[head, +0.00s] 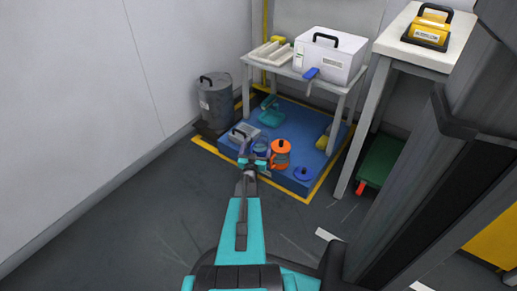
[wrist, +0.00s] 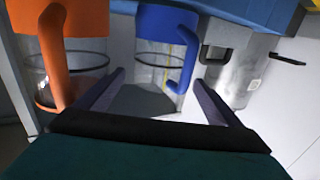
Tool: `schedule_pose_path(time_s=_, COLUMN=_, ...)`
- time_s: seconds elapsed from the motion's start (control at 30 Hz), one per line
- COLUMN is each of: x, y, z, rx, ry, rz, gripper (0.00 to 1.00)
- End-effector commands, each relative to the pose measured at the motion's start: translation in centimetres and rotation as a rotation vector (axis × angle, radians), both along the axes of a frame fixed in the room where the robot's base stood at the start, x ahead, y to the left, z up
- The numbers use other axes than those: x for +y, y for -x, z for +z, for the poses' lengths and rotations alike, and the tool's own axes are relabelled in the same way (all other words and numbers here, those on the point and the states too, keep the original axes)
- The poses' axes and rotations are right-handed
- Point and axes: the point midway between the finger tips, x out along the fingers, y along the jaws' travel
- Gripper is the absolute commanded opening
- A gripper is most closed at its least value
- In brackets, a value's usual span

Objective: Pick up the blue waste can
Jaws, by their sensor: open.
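The blue waste can (wrist: 165,22) has a blue band and blue handle on a clear body in the wrist view. It stands in front of my open gripper (wrist: 160,78), roughly between the two fingers. In the head view the can (head: 262,147) is small and partly hidden behind my gripper (head: 252,160), on the blue floor platform (head: 230,161). Whether the fingers reach around it is unclear. The jaws look empty.
An orange can (head: 281,152) stands close beside the blue can, and a grey metal container (head: 244,132) stands on its other side. A white table (head: 264,66) stands over the platform's back.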

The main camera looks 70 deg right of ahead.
Motion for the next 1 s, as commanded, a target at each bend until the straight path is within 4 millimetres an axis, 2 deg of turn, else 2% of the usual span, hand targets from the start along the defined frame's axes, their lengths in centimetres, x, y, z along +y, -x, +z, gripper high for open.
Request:
schedule_pose_path(time_s=0.17, x=-0.9, y=-0.1, z=-0.1, rx=-0.001, ry=0.001, rz=-0.001, gripper=0.88)
schedule_pose_path(time_s=0.6, x=-5.0, y=-0.7, z=0.1, rx=0.0, ry=0.001, rz=0.0, gripper=0.88)
schedule_pose_path(time_s=1.0, x=-5.1, y=-0.7, z=0.2, rx=0.0, ry=0.0, rz=0.0, gripper=0.88)
